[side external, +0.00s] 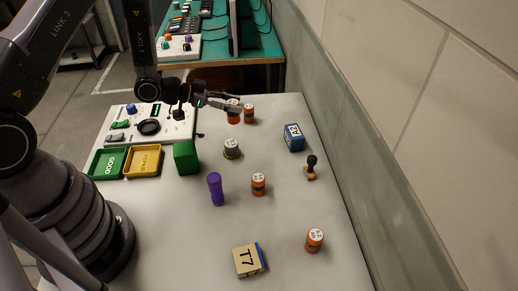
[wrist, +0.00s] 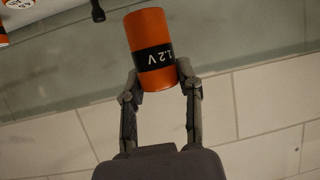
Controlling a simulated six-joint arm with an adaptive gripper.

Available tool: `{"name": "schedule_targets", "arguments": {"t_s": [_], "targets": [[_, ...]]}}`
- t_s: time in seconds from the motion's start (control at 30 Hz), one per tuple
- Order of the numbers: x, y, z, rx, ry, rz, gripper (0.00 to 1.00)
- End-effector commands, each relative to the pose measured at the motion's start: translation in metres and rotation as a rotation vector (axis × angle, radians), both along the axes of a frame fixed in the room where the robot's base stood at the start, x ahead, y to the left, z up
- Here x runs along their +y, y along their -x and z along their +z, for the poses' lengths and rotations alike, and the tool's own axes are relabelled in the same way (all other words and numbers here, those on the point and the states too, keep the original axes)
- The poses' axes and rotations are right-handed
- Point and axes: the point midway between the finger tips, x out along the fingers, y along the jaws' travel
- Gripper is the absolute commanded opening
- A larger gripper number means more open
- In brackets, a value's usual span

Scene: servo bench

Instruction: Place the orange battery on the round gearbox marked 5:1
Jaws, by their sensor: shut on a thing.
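My gripper (side external: 224,102) is shut on an orange battery (side external: 233,118), held at the far side of the bench with a finger across it. In the wrist view the battery (wrist: 151,42) shows a black band reading 1.2 V, upside down, between the fingertips (wrist: 158,80). A short round grey part (side external: 232,149) with a pale marked top and yellowish base stands nearer the camera, apart from the held battery; it looks like a gearbox, but its marking is too small to read. Other orange cylinders with pale tops stand at the back (side external: 249,114), middle (side external: 258,184) and front right (side external: 315,240).
A purple cylinder (side external: 215,189), green block (side external: 186,157), blue block (side external: 293,138), small stamp (side external: 311,167) and T7 block (side external: 247,260) stand around. Green (side external: 107,163) and yellow (side external: 143,161) trays and a control panel (side external: 174,125) lie left. A wall (side external: 400,170) borders the right.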

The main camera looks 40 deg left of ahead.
Motion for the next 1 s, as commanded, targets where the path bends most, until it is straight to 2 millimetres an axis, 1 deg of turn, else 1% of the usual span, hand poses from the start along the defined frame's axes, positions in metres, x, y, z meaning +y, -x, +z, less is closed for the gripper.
{"name": "schedule_targets", "arguments": {"t_s": [0.03,0.13,0.3,0.43,0.63,0.7,1.0], "targets": [[0.007,0.002,0.001,-0.003,0.001,-0.005,0.00],[0.011,0.006,-0.006,-0.003,0.004,-0.018,0.00],[0.012,0.007,-0.033,-0.003,0.005,-0.023,0.00],[0.011,0.006,-0.047,-0.004,0.004,-0.022,0.00],[0.011,0.006,-0.074,-0.004,0.004,-0.022,0.00],[0.011,0.006,-0.078,-0.006,0.004,-0.023,0.00],[0.011,0.006,-0.079,-0.006,0.003,-0.022,0.00]]}}
